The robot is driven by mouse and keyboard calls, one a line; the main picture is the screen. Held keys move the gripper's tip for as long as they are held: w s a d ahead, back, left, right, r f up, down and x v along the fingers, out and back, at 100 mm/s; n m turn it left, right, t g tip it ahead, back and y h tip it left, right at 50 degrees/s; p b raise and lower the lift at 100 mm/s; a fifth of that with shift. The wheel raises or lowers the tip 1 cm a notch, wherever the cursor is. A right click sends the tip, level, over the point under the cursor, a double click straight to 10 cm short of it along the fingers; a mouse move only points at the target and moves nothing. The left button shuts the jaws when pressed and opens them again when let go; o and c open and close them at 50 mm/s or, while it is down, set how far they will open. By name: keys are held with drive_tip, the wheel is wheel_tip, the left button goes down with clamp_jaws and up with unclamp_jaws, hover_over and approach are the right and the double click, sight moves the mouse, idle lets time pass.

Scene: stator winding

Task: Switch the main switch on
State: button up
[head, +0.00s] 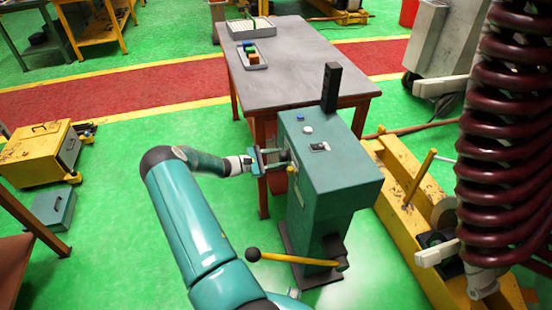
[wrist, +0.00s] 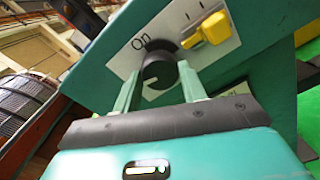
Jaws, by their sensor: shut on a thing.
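The main switch is a black round knob (wrist: 156,72) on a white plate marked "On" (wrist: 140,43), on the side of a green cabinet (head: 340,180). A pale line on the knob points down and to the left in the wrist view. My gripper (wrist: 159,84) is shut on the knob, with one finger on each side of it. In the head view my gripper (head: 272,159) reaches the cabinet's left side from the left, and the knob is mostly hidden there.
A yellow knob (wrist: 208,30) sits just right of the switch in the wrist view. A grey-topped table (head: 300,75) stands behind. Green floor (head: 120,220) lies open to the left.

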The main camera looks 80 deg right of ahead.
drive_tip(key=m, duration=0.3)
drive_tip(key=shift+m, duration=0.3)
drive_tip(key=m, duration=0.4)
drive_tip(key=shift+w+m, duration=0.1)
drive_tip(key=shift+m, duration=0.2)
drive_tip(key=m, duration=0.3)
drive_tip(key=shift+m, duration=2)
drive_tip(key=o, duration=1)
drive_tip(key=shift+c, duration=0.2)
